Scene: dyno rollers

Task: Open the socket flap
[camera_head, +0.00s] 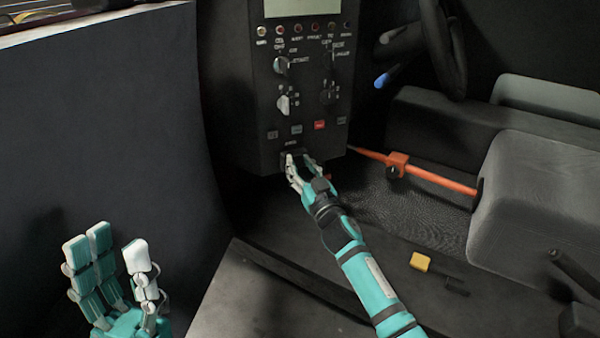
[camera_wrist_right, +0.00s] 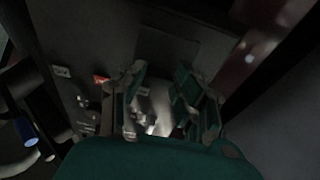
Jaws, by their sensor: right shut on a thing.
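The black control panel (camera_head: 306,110) stands upright at the top middle of the head view. The socket flap (camera_head: 293,152) is a small dark piece at its lower edge, under a small white label. My right gripper (camera_head: 303,159) reaches up to it and is shut on it; the fingers cover most of the flap. In the right wrist view the fingers (camera_wrist_right: 155,95) close around a pale, shiny area, and the flap's exact angle cannot be told. My left gripper (camera_head: 118,250) is open and empty at the lower left, away from the panel.
The panel carries knobs, a red button (camera_head: 320,125) and a screen (camera_head: 295,6). An orange bar (camera_head: 440,179) with a clamp runs right of the panel towards a grey seat (camera_head: 540,190). A steering wheel (camera_head: 445,50) and a blue-tipped lever (camera_head: 383,80) are at upper right. A yellow piece (camera_head: 420,262) lies lower right.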

